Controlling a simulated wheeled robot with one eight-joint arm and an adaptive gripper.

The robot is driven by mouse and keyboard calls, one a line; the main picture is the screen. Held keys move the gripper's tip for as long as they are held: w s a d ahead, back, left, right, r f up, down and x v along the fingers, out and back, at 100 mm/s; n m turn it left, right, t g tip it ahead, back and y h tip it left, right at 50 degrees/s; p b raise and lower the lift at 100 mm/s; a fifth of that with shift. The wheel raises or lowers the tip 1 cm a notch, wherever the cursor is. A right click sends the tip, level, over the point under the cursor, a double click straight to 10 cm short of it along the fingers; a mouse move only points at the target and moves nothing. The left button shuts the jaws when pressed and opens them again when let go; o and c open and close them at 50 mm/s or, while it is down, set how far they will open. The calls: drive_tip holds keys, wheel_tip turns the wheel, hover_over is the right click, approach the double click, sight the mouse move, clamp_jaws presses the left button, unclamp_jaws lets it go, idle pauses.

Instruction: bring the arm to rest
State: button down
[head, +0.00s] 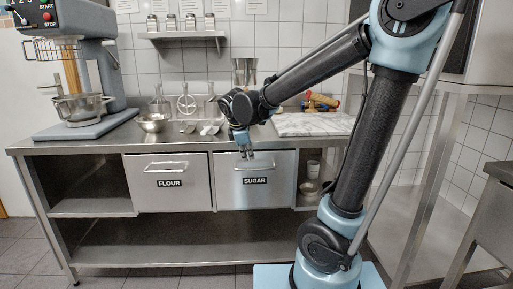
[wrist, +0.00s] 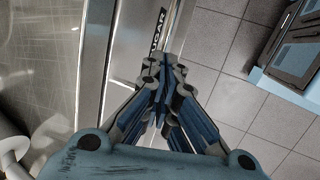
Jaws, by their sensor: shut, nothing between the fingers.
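My gripper (head: 246,153) hangs at the end of my arm in front of the steel counter, pointing down near the top of the drawer labelled SUGAR (head: 256,192). In the wrist view my gripper (wrist: 162,72) has its fingers together, shut and empty. The SUGAR drawer front (wrist: 149,35) shows just beyond the fingertips there. I cannot tell whether the fingers touch the drawer or its handle.
The drawer labelled FLOUR (head: 169,184) is beside it, and both look shut. On the counter (head: 95,141) stand a mixer (head: 75,70), a metal bowl (head: 153,123), scoops and a marble board (head: 314,124). Tiled floor (wrist: 225,88) is free in front.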

drive_tip(key=s+d+f+m+g+y, duration=0.1)
drive_tip(key=s+d+f+m, duration=0.2)
drive_tip(key=s+d+m, duration=0.55)
drive_tip(key=s+d+f+m+g, duration=0.1)
drive_tip(key=s+d+f+m, duration=0.4)
drive_tip(key=d, duration=0.6)
drive_tip(key=s+d+f+m+y, duration=0.1)
drive_tip(key=s+d+f+m, duration=0.2)
drive_tip(key=s+m, duration=0.2)
drive_tip(key=s, duration=0.3)
drive_tip(key=shift+s, duration=0.1)
drive_tip(key=shift+w+f, duration=0.15)
drive_tip(key=shift+w, duration=0.3)
